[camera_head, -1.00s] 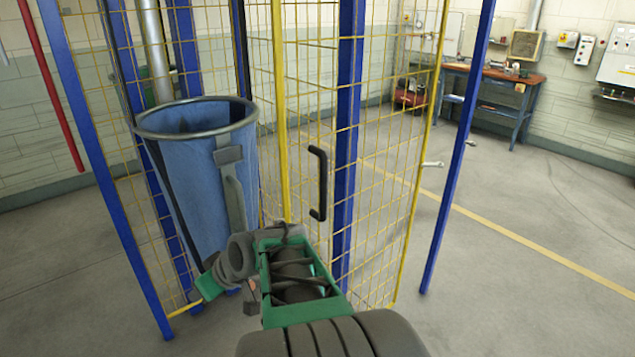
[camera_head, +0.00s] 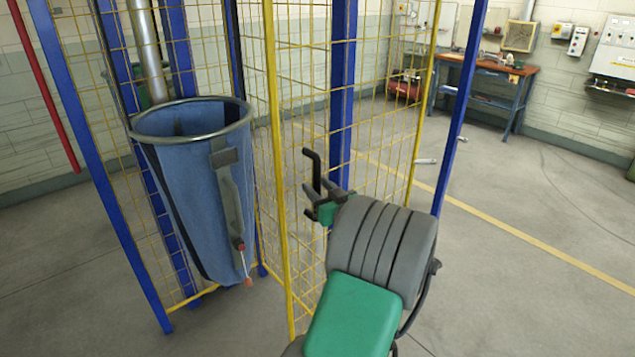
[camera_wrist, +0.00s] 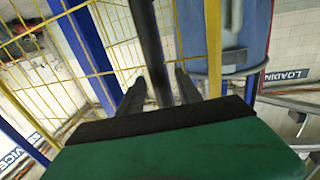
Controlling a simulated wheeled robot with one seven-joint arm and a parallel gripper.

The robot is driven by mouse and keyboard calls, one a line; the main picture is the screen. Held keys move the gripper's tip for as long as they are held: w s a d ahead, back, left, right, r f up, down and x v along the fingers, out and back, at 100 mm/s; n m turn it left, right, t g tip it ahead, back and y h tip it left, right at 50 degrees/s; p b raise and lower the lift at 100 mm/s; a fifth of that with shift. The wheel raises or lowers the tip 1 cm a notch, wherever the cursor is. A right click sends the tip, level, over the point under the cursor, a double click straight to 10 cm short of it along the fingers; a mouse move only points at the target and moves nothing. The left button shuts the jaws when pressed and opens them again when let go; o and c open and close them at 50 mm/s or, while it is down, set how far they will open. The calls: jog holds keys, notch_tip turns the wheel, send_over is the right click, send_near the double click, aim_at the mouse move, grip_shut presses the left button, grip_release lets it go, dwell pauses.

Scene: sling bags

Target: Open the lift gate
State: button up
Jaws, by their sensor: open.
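The lift gate (camera_head: 385,140) is a yellow-framed wire mesh panel standing upright beside a hanging blue bag. Its black bar handle (camera_head: 313,162) is upright near the yellow post, and my gripper hides its lower part. My gripper (camera_head: 318,192) is open at the handle's lower half, reaching from the right. In the wrist view, the dark handle (camera_wrist: 148,40) runs between my two dark fingers, with gaps on both sides. I cannot tell how deep it sits between them.
The blue bag (camera_head: 195,185) with a round metal rim hangs left of the gate, with a strap on its side. Blue posts (camera_head: 450,125) stand around the cage. A workbench (camera_head: 485,80) is at the back right. Open floor lies to the right.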

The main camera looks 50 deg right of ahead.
jog(key=shift+w, duration=0.25)
jog(key=shift+c, duration=0.4)
grip_shut()
dwell(0.9)
